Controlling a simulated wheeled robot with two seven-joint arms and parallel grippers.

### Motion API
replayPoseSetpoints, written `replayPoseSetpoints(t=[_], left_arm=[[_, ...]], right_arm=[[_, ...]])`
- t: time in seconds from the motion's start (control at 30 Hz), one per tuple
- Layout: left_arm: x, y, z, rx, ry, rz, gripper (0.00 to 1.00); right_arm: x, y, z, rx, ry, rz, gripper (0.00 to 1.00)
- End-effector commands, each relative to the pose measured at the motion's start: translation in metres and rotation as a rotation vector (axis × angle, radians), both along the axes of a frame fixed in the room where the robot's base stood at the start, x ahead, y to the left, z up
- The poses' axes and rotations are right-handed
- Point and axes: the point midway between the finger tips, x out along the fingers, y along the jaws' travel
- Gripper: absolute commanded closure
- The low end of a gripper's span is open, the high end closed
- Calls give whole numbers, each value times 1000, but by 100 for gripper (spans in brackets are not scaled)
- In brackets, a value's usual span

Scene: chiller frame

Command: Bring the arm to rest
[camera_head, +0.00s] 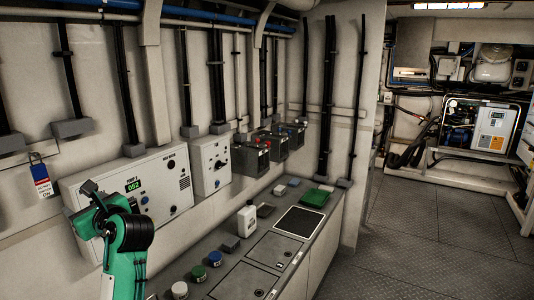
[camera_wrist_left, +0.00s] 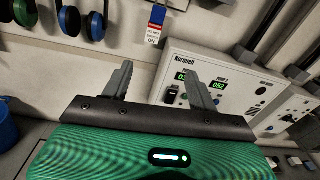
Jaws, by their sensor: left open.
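My green and black left arm (camera_head: 130,235) rises at the lower left of the head view, in front of the white control panel (camera_head: 150,205). In the left wrist view my left gripper (camera_wrist_left: 157,85) is open, with its two grey fingers spread and nothing between them. I cannot tell how far the fingertips are from the panel. The right gripper is not in view.
A tag (camera_head: 41,178) hangs on the wall; ear defenders (camera_wrist_left: 83,20) hang left of it. The counter (camera_head: 232,258) holds a white bottle (camera_head: 247,217), a green item (camera_head: 314,197) and small caps. The floor (camera_head: 430,235) at right is clear.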

Motion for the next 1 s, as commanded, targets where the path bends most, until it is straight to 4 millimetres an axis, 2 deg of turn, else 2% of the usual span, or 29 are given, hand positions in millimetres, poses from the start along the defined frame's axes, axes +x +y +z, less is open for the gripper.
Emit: replayPoseSetpoints(t=[0.37,0.47,0.57,0.77,1.0], left_arm=[[-12,-21,-76,-258,-163,-76,40],[-21,-30,-107,-375,-225,-90,40],[-36,-44,-148,-539,-300,-95,40],[-80,-78,-228,-919,-453,-27,40],[-153,-124,-308,-1353,-601,216,40]], right_arm=[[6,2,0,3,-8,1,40],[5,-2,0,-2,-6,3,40],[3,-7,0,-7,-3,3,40],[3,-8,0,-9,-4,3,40],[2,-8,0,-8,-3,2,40]])
